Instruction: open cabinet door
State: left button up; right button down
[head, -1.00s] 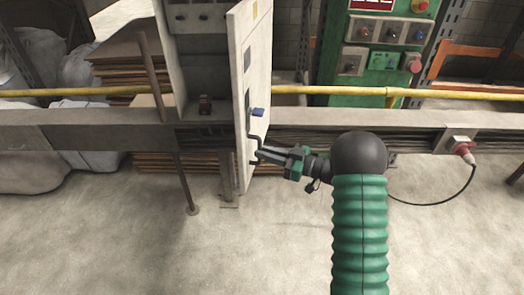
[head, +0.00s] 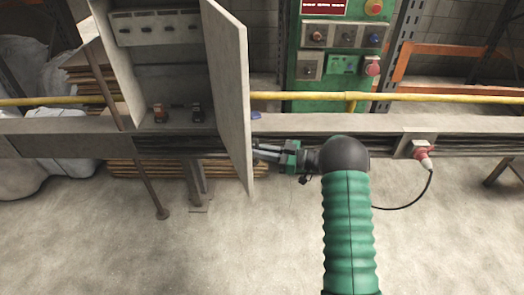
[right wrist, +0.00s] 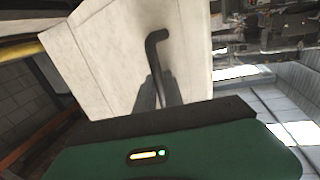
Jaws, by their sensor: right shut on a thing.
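The grey cabinet (head: 165,62) stands open at the left of centre in the head view, its inside showing. Its door (head: 231,95) is swung out toward me, with its inner face visible. My right gripper (head: 257,152) is at the far side of the door's lower part, and its fingertips are partly hidden by the door. In the right wrist view the door's outer face (right wrist: 105,60) fills the upper middle. A dark bent handle (right wrist: 158,60) rises from between the fingers of my right gripper (right wrist: 158,92), which is shut on it. My left gripper is not in view.
A grey rail (head: 60,124) and a yellow pipe (head: 300,96) run across behind. A green control panel (head: 342,60) stands at the right. The concrete floor in front is clear.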

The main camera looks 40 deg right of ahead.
jog(key=shift+w+d+r, duration=0.1)
jog(key=shift+w, duration=0.05)
jog(key=c, duration=1.7)
grip_release()
jog(key=shift+c, duration=0.2)
jog(key=shift+o, duration=1.4)
jog(key=shift+w+d+f, duration=0.1)
jog(key=shift+w+f, duration=0.3)
jog(key=shift+s+r, duration=0.15)
jog(key=shift+s, duration=0.2)
jog(key=p+v, duration=0.1)
jog(key=v, duration=1.5)
jog(key=shift+s+d, duration=0.2)
jog(key=shift+d, duration=0.1)
